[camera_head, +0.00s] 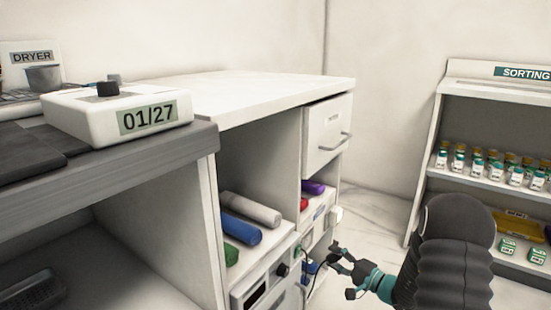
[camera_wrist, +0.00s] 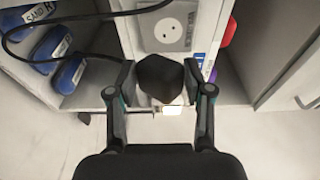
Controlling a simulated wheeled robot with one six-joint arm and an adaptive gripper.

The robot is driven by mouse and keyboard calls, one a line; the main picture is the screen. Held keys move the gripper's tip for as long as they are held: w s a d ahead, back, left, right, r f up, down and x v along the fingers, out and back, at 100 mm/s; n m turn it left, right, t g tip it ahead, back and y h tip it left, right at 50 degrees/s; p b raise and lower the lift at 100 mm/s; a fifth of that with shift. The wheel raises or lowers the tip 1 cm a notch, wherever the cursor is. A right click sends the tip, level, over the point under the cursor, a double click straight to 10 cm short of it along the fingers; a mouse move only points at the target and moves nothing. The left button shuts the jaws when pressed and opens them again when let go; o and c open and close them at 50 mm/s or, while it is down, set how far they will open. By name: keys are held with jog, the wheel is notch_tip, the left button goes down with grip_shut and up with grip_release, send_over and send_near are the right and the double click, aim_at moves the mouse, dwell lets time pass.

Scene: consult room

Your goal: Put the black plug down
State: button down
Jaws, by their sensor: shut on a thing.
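The black plug (camera_wrist: 160,78) is between the two fingers of my gripper (camera_wrist: 160,84) in the wrist view. The fingers are shut on it from both sides. A black cable (camera_wrist: 60,20) loops across the upper left of that view. A grey panel with a round socket (camera_wrist: 166,30) lies just beyond the plug; the plug appears apart from the socket opening. In the head view my gripper (camera_head: 342,262) is low, in front of the cabinet's lower shelf units. The plug itself is hard to make out there.
A white cabinet (camera_head: 260,92) with a drawer (camera_head: 327,135) stands behind my gripper. Its shelves hold blue (camera_head: 240,229), white (camera_head: 250,208) and purple (camera_head: 312,187) rolls. A small bright lit part (camera_wrist: 171,110) shows below the plug. A sorting rack (camera_head: 500,88) with vials stands right.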

jog(key=s+a+m+t+h+p, duration=0.2)
jog(key=s+a+h+p, duration=0.1)
jog(key=s+p, duration=0.4)
jog(key=shift+s+a+m+t+p, duration=0.3)
jog(key=shift+s+a+m+p, duration=0.15)
jog(key=shift+p, duration=0.6)
jog(key=shift+f, duration=0.1)
jog(key=shift+c, duration=1.9)
grip_release()
jog(key=v, duration=1.2)
jog(key=shift+a, duration=0.15)
